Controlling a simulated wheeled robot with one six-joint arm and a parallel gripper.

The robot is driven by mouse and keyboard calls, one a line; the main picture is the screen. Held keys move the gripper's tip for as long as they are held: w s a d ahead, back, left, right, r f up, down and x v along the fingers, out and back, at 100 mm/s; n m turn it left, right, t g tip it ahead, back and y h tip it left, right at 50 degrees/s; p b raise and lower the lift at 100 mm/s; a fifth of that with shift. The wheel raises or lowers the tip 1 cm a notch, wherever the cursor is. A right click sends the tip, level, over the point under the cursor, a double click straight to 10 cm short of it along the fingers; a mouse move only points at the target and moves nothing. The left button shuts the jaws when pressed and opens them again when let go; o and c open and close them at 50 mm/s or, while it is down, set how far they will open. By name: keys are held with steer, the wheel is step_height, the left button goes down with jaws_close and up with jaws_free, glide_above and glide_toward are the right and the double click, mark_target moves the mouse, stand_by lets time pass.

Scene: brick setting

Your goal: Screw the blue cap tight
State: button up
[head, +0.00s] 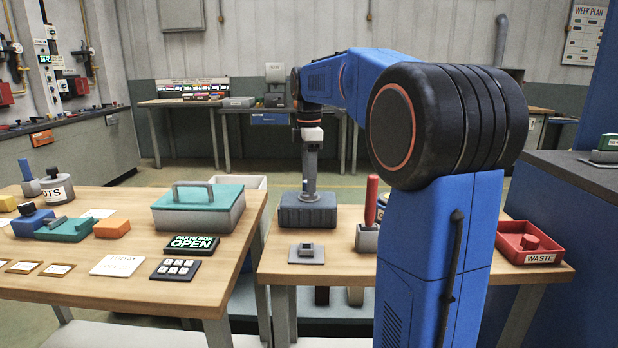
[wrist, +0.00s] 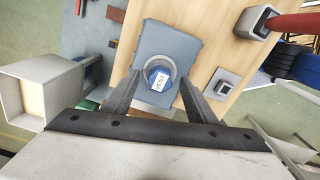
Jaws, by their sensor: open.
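The blue cap (wrist: 153,74) has a white label reading VENT and sits in a round grey collar on a blue-grey block (wrist: 180,35). In the head view this block (head: 308,215) stands on the wooden bench, and the cap cannot be made out there. My gripper (wrist: 159,80) points down over the block, with one finger on each side of the cap. The fingers are apart, with a gap showing between them and the collar. In the head view my gripper (head: 309,190) is just above the block's top.
A grey holder (head: 367,238) with a red handle (head: 371,200) stands right of the block. A small grey fixture (head: 306,252) lies in front. A red WASTE tray (head: 528,243) is at the right. A teal-lidded box (head: 198,207) sits on the left table.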

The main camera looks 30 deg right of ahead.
steer(key=shift+c, duration=0.7)
steer(key=c, duration=1.1)
steer(key=m, duration=0.5)
steer(key=shift+m, duration=0.9)
